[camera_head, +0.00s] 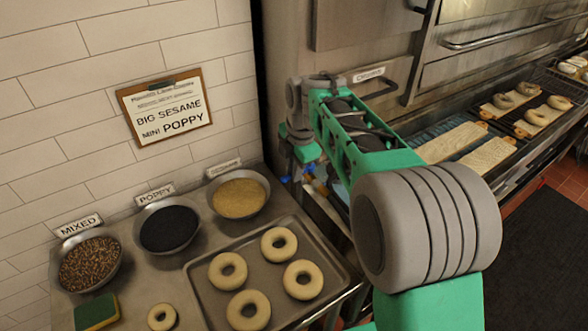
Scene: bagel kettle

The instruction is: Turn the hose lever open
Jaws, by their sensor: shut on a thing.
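My gripper (300,140) points down at the far end of my green and grey arm, beside the oven front and just right of the seed counter. It is small in the view and partly hidden by my own wrist. Small brass and blue fittings show just below. The lever's exact angle and the hose's run are too small and covered to tell.
A tray (203,304) with several bagels lies on the counter at left, near bowls of mixed seeds (90,262), poppy (168,230) and sesame (238,197). A sponge (96,312) is at front left. Ovens (470,60) and bagel boards (490,154) stand right, behind my arm.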

